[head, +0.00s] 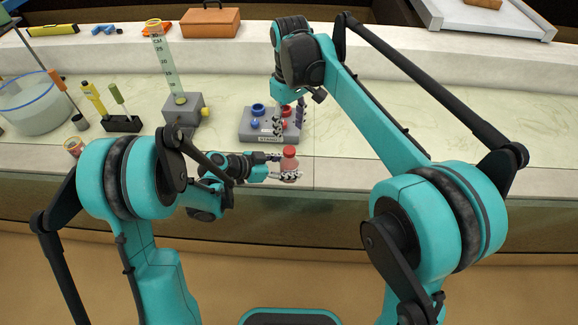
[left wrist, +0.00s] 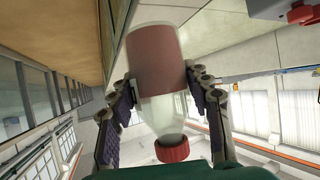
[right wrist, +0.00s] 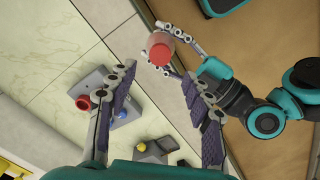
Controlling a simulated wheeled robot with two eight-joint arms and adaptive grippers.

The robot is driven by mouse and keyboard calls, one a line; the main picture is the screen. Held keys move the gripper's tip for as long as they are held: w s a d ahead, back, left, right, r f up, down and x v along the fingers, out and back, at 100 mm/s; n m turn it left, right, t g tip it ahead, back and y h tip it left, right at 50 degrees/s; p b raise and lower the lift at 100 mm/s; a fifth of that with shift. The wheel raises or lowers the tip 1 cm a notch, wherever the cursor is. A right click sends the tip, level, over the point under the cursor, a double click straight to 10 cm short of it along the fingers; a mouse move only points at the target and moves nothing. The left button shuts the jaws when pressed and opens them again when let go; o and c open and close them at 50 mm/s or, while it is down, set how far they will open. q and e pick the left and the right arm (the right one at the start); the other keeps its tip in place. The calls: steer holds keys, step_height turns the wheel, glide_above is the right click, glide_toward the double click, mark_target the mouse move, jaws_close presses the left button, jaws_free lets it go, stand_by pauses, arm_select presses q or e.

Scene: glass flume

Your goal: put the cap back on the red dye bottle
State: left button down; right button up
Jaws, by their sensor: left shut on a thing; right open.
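The red dye bottle (head: 290,165) is upright in my left gripper (head: 283,170), which is shut around its body in front of the counter edge. In the left wrist view, the bottle (left wrist: 158,62) shows reddish liquid and a clear shoulder. A red cap (left wrist: 172,149) is at its mouth end; the cap (head: 290,151) also shows on top in the head view. I cannot tell how firmly it is seated. My right gripper (head: 289,118) is open and empty, pointing down over the grey block. In the right wrist view, the capped bottle (right wrist: 160,50) is beyond its fingers.
The grey block (head: 250,128) on the counter carries blue and red round parts. To the left stand a measuring cylinder (head: 162,65), a screwdriver rack (head: 121,124) and a round glass vessel (head: 35,110). A brown case (head: 210,23) is at the back. The counter's right side is clear.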

mark_target(289, 150)
step_height(289, 150, down, 8)
steer(key=shift+f, duration=0.1)
stand_by(0.6)
jaws_close()
steer(key=shift+o, duration=0.4)
jaws_free()
